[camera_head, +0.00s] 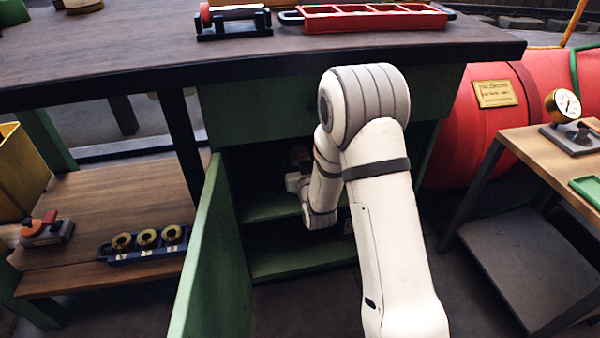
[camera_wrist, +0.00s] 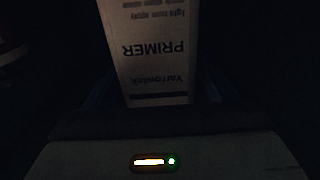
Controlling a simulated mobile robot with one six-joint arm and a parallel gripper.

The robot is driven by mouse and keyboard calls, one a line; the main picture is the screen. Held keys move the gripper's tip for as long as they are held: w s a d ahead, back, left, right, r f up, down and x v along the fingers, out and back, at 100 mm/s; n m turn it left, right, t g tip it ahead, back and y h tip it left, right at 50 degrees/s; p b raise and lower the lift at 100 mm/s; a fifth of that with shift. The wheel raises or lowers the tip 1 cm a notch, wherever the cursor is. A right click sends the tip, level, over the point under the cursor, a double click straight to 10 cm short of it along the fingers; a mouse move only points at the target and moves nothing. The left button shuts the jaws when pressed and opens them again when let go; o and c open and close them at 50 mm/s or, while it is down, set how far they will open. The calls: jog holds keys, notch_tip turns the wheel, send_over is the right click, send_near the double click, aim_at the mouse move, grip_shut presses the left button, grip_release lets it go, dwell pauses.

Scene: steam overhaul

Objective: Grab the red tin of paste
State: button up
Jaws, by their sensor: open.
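My arm reaches into the open green cabinet (camera_head: 234,118), and its end is in shadow there in the head view. In the dark wrist view my gripper (camera_wrist: 155,98) is open, with dim fingers at either side of a pale box (camera_wrist: 155,75). The box carries upside-down lettering that reads PRIMER. I cannot tell whether the fingers touch it. A dim rounded thing (camera_wrist: 10,52) with a light rim and a faint reddish tint is cut off at the left edge of the wrist view. I cannot tell whether it is the red tin of paste. No red tin shows clearly.
The cabinet door (camera_head: 212,255) stands open left of my arm. A worktop (camera_head: 130,50) overhangs the cabinet and bears a red tray (camera_head: 375,20). A low wooden bench (camera_head: 130,200) is at left, a small table (camera_head: 545,150) at right. Inside the cabinet is dark and tight.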

jog(key=shift+c, duration=0.6)
jog(key=c, duration=1.2)
jog(key=shift+r, duration=0.15)
